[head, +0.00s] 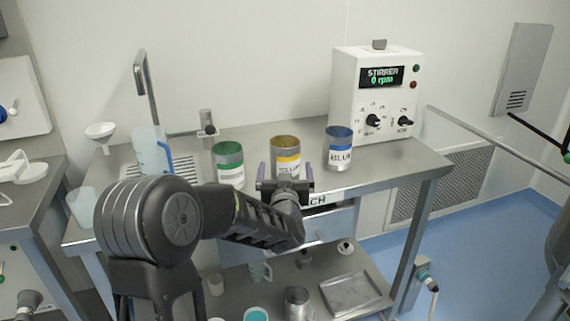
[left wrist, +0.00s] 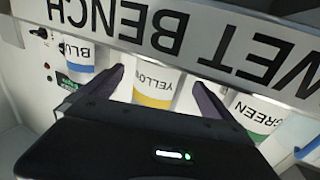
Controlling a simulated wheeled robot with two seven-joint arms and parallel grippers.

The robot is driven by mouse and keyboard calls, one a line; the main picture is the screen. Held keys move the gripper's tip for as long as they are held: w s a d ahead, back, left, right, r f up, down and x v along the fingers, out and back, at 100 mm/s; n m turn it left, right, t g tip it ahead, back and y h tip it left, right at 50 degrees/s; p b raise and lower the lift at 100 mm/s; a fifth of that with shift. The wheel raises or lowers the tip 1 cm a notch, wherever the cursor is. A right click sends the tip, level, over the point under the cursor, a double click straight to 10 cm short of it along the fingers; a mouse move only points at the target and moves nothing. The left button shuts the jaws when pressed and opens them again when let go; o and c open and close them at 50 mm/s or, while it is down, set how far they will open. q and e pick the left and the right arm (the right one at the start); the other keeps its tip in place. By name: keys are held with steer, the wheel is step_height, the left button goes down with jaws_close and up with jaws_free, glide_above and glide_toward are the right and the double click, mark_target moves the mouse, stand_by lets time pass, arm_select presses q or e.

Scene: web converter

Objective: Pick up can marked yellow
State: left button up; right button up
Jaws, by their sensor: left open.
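The can marked yellow (head: 286,152) stands upright on the steel bench, with yellow at its top and a white label. It is between a green can (head: 228,163) on the left and a blue can (head: 338,147) on the right. My left gripper (head: 285,176) is open in front of the yellow can, hiding its lower part. In the left wrist view the picture is upside down; the yellow can (left wrist: 157,82) shows between the two open fingers (left wrist: 160,85). I cannot tell whether the fingers touch it. My right gripper is not in view.
The stirrer box (head: 372,95) stands behind the blue can. A clear jug (head: 150,150), a funnel (head: 101,132) and a tap (head: 148,85) are at the left. The bench edge carries a "WET BENCH" sign (left wrist: 190,40). A lower shelf holds a tray (head: 350,292) and small vessels.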

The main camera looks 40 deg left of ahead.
arm_select(q)
steer(key=x, duration=0.4)
steer(key=shift+w+a, duration=0.15)
stand_by(0.4)
steer(key=shift+r, duration=0.15)
steer(key=c, duration=2)
step_height(320, 180, up, 10)
steer(key=shift+p, duration=0.85)
